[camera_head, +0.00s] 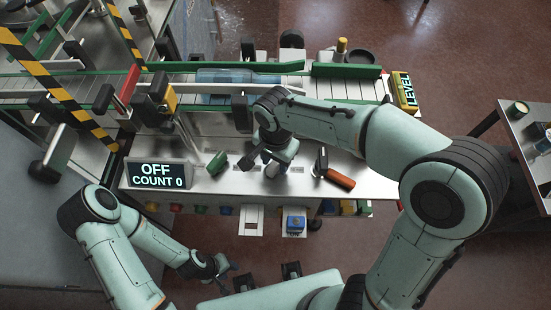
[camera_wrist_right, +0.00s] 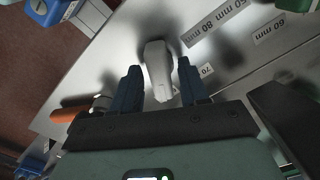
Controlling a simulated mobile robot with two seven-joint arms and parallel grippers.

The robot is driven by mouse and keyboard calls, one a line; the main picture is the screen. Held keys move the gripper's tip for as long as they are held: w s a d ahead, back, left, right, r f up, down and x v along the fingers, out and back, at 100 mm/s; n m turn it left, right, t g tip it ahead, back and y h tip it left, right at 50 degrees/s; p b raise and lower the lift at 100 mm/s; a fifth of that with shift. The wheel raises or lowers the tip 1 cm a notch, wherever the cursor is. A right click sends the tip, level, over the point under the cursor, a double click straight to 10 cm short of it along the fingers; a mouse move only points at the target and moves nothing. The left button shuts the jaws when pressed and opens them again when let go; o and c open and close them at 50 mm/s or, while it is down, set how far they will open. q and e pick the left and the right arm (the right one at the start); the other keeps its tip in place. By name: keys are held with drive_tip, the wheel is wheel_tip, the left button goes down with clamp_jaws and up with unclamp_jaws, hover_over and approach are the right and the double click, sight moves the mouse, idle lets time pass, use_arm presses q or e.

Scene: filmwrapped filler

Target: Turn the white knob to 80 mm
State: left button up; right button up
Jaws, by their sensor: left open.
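The white knob (camera_wrist_right: 157,72) stands on the steel panel in the right wrist view. My right gripper (camera_wrist_right: 158,65) has its two dark blue fingers on either side of the knob, with visible gaps to it. In the head view my right gripper (camera_head: 268,164) is over the panel and mostly covers the knob. My left gripper (camera_head: 228,281) is open and empty, low in front of the panel.
A display (camera_head: 156,175) reads OFF, COUNT 0. A green knob (camera_head: 217,163) stands left of my right gripper, and an orange-handled tool (camera_head: 337,179) lies to its right. Behind is a conveyor with green rails (camera_head: 345,71). Coloured buttons line the panel's front.

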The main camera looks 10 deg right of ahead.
clamp_jaws()
drive_tip(key=shift+n, duration=0.4)
drive_tip(key=n, duration=0.5)
drive_tip(key=shift+r, duration=0.1)
drive_tip(key=n+p, duration=0.1)
drive_tip(key=n, duration=1)
drive_tip(key=shift+n+p, duration=0.3)
use_arm(q)
drive_tip(key=w+r, duration=0.1)
drive_tip(key=w+r+p, duration=0.1)
drive_tip(key=r, duration=0.1)
drive_tip(key=shift+w+r, duration=0.25)
drive_tip(key=shift+w, duration=0.05)
use_arm(e)
drive_tip(key=n, duration=0.6)
drive_tip(key=shift+n, duration=0.3)
